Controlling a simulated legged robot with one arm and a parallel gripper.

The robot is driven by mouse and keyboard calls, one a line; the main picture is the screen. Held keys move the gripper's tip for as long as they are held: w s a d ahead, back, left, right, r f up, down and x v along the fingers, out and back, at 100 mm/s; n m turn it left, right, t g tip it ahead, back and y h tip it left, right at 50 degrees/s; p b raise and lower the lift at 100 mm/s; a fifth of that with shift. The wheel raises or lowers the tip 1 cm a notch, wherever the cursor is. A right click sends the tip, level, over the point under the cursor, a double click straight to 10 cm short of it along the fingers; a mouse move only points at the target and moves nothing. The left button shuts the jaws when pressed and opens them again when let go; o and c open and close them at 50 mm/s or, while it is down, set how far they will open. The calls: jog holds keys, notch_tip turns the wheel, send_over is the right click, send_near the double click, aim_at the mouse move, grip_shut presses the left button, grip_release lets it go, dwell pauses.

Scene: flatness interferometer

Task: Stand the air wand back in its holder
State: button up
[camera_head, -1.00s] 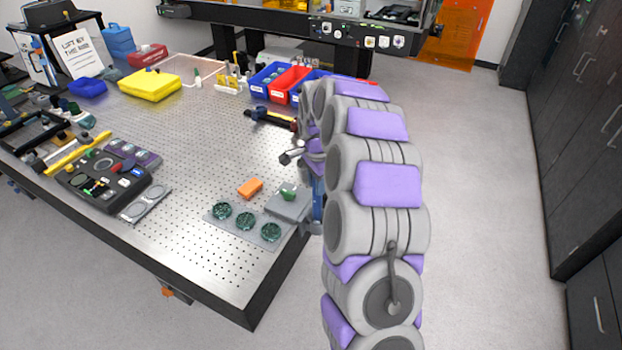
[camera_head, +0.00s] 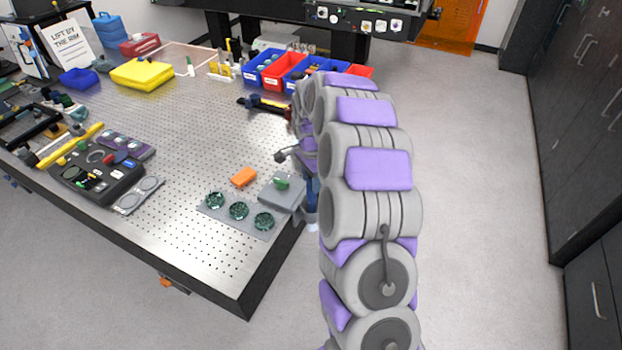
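My purple and grey arm rises up the middle of the head view and bends down at the table's right edge. Its end is mostly hidden behind its own links, so my gripper's fingers cannot be made out. A small grey piece with a dark tip (camera_head: 285,155) sticks out left from there, over the table. A blue upright part (camera_head: 312,190) shows below it at the table edge; I cannot tell what it is. I cannot pick out the air wand or its holder for certain. A dark tool with yellow and red parts (camera_head: 265,104) lies farther back beside the arm.
The perforated table (camera_head: 190,150) has free room in its middle. A plate with green discs (camera_head: 238,212), a grey block (camera_head: 280,196) and an orange block (camera_head: 243,176) lie near the right corner. Blue and red bins (camera_head: 284,73) stand behind. Dark cabinets (camera_head: 585,130) line the right.

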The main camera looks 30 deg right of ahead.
jog(key=shift+o, duration=1)
jog(key=shift+a+r, duration=0.1)
jog(key=shift+a, duration=0.1)
jog(key=shift+a+r, duration=0.15)
jog(key=shift+a, duration=0.2)
notch_tip(320, 180, up, 17)
jog(key=p, duration=0.1)
jog(key=shift+p, duration=0.4)
